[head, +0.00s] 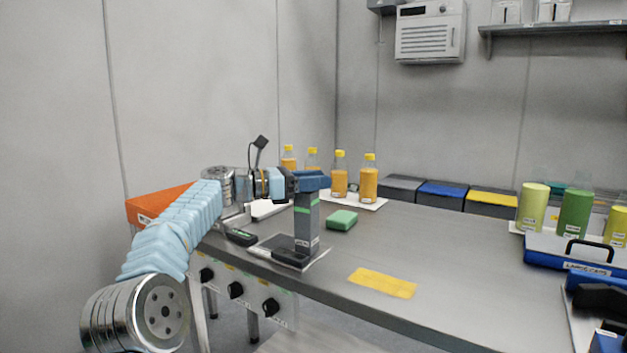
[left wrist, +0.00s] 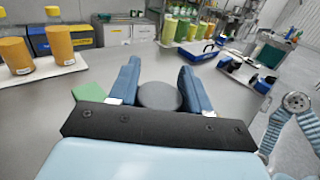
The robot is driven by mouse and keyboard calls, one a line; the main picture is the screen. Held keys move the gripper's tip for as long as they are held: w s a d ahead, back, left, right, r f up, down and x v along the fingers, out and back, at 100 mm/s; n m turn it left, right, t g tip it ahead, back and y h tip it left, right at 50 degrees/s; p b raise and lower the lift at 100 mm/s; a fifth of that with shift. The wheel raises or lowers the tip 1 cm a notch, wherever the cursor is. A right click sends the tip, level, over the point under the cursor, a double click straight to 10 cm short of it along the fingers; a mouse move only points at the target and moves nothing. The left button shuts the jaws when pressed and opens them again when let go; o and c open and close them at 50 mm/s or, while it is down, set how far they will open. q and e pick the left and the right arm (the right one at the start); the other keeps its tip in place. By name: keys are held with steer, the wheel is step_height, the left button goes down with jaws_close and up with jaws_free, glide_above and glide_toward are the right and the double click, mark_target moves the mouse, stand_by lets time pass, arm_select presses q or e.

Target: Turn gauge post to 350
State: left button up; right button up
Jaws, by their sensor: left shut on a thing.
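The gauge post (head: 307,225) is a dark grey upright column with green bands and a small white label. It stands on a base plate near the table's front left edge. My left gripper (head: 316,181) is at its top, with blue fingers shut on it. In the left wrist view, the post's round grey top (left wrist: 159,96) lies between the two fingers of the left gripper (left wrist: 159,72). The label is too small to read, and I cannot tell the setting. My right gripper is not clearly in view.
A green sponge-like block (head: 342,220) lies just right of the post, and a yellow strip (head: 382,283) lies in front. Orange bottles (head: 369,180) stand behind on a white tray. A blue carrier (head: 560,255) is at the right. The table's middle is clear.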

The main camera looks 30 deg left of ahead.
arm_select(q)
steer(key=shift+r+m+g+h, duration=0.1)
steer(key=shift+m+g+h, duration=0.3)
steer(key=shift+g, duration=0.1)
steer(key=o, duration=1)
steer(key=shift+c, duration=0.2)
steer(key=v, duration=1.3)
steer(key=shift+s+a, duration=0.25)
steer(key=shift+a, duration=0.05)
